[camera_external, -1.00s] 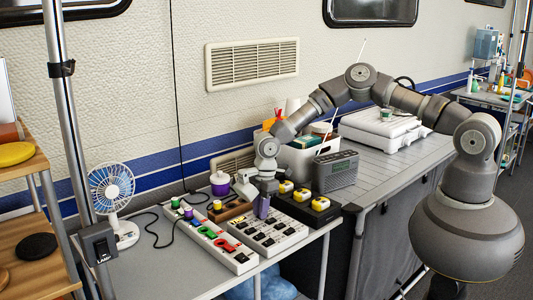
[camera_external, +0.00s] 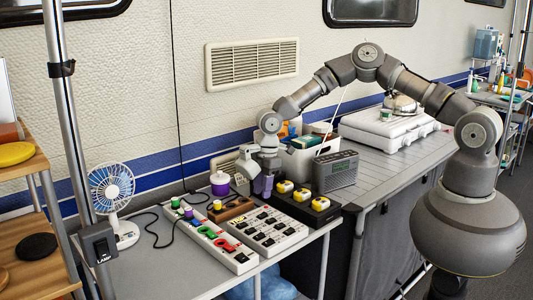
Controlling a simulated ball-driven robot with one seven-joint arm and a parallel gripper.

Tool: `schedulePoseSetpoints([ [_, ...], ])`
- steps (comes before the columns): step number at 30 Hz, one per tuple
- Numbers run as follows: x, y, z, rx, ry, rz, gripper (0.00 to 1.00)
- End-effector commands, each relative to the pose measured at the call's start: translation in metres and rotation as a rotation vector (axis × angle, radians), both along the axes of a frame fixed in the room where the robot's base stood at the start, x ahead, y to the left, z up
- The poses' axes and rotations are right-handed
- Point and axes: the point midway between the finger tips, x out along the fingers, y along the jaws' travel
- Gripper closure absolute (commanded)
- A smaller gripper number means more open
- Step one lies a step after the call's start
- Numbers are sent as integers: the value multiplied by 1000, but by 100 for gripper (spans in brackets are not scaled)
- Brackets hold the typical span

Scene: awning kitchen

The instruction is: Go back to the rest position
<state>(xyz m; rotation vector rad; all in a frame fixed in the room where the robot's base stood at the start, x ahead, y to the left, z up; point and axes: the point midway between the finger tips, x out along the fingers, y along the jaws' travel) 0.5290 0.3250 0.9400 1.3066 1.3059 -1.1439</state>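My gripper (camera_external: 263,188) is at the end of my arm, which arches in from the right. It points down above the back part of the grey power strip block (camera_external: 267,231). The fingertips are small and dark here, and I cannot tell whether they are open or shut, or whether they hold anything.
A white power strip (camera_external: 214,236) with coloured plugs lies left of the grey block. A black block with yellow plugs (camera_external: 303,195) and a grey radio (camera_external: 336,171) stand to the right. A fan (camera_external: 112,188) stands at the left. A white bin (camera_external: 305,155) is behind. The front left tabletop is clear.

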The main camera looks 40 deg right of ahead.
Motion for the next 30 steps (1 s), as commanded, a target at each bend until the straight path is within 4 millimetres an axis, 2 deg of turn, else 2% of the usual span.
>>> schedulePoseSetpoints([
  [3, 0, -1, 7, -1, -1, 1, 70],
  [15, 1, -2, 7, 0, -3, -2, 70],
  [17, 6, -5, 13, -2, -15, -18, 70],
  [19, 19, -14, 31, -3, -52, -64, 70],
  [20, 26, -20, 43, -3, -75, -96, 70],
  [23, 56, -49, 102, 8, -181, -245, 70],
  [26, 81, -87, 181, 52, -311, -437, 70],
  [27, 86, -103, 214, 79, -361, -514, 70],
  [29, 90, -127, 264, 130, -437, -627, 70],
  [30, 89, -143, 297, 169, -486, -701, 70],
])
